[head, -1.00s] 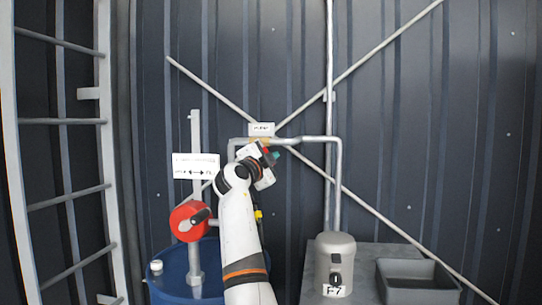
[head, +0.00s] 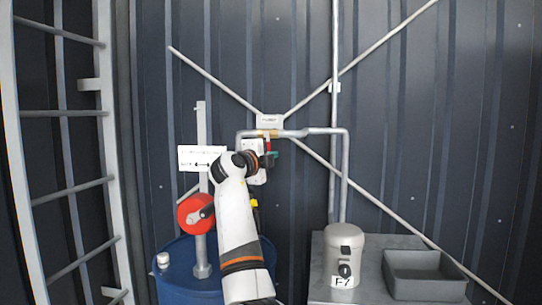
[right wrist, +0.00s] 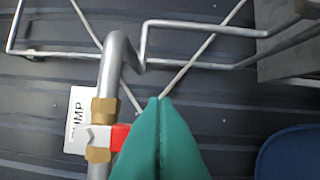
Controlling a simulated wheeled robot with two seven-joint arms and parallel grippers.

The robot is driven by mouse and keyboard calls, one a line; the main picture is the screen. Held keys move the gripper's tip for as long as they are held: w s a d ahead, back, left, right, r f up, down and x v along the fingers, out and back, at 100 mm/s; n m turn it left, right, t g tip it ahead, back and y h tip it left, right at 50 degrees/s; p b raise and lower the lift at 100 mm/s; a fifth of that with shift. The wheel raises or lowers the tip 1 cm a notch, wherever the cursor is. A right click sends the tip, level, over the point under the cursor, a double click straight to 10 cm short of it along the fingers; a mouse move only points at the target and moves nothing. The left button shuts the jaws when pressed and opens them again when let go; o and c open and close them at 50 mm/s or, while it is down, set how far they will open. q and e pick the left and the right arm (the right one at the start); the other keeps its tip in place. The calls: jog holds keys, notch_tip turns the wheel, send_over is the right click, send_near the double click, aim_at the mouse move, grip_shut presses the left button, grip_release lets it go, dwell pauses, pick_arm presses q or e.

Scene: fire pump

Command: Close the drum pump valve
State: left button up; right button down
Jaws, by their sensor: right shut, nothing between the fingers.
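The valve sits in the grey pipe, with brass fittings (head: 267,133) below a small label in the head view. In the right wrist view its brass fittings (right wrist: 102,112) and short red handle (right wrist: 119,137) show left of my fingers. The red handle borders the left finger in the picture; I cannot tell whether they touch. My right gripper (right wrist: 160,99) has green fingers pressed together with nothing between them. In the head view the right gripper (head: 273,156) is just below the valve, partly hidden by my own wrist. My left gripper is not in view.
A blue drum (head: 180,265) with a red round part (head: 195,213) on a grey post stands lower left. A grey pump unit (head: 344,250) and open tray (head: 427,278) sit lower right. A ladder (head: 116,160) stands at far left. Crossed braces line the dark wall.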

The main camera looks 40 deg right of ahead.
jog(key=shift+a, duration=0.1)
dwell(0.3)
notch_tip(320, 180, up, 10)
jog(key=shift+p, duration=0.55)
dwell(0.4)
